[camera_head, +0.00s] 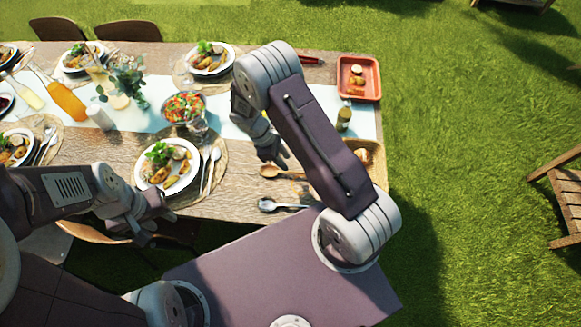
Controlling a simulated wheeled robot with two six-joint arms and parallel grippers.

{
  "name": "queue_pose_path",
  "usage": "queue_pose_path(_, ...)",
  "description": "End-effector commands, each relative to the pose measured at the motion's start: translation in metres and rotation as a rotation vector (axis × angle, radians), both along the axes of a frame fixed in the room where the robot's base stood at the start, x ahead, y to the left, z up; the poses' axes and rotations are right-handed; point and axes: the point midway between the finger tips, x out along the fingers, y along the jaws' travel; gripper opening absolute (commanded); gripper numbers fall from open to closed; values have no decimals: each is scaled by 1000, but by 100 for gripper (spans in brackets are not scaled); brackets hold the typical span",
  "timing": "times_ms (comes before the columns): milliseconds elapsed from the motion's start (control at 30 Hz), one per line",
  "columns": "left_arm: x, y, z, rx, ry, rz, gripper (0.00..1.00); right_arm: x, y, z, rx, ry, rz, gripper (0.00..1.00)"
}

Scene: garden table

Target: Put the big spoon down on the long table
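A big metal spoon (267,205) lies near the front edge of the long table (225,208), its handle pointing right. A wooden spoon (268,171) lies a little behind it, its handle running right behind my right arm. My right gripper (274,160) is just behind the wooden spoon's bowl. Its fingers look apart, with nothing seen between them. My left gripper (158,228) is at the table's front edge, in front of a plate of food (168,185). Its fingers look apart and empty.
A salad bowl (184,107), orange bottle (66,100) and plant (124,80) stand mid-table. A red tray (360,77) is at the back right, a small bottle (344,117) nearer. A smaller spoon (213,160) lies beside the plate. Bare wood shows left of the metal spoon.

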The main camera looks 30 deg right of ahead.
Motion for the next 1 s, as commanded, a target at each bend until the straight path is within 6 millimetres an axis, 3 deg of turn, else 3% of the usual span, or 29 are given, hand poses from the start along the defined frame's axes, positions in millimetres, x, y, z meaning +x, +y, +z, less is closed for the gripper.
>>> queue_pose_path(200,0,0,-3,0,0,0,36,7,12,33,0,-1,0,31)
queue_pose_path(467,0,0,-2,0,0,0,36,4,14,48,16,-24,-48,31)
queue_pose_path(567,0,0,-2,0,0,0,36,-13,13,77,72,-109,-223,31)
queue_pose_path(733,0,0,-3,0,0,0,36,-62,12,127,193,-296,-658,31)
queue_pose_path(900,0,0,-3,0,0,0,36,-98,12,148,266,-416,-960,31)
queue_pose_path(1000,0,0,-3,0,0,0,36,-105,11,150,280,-438,-1023,31)
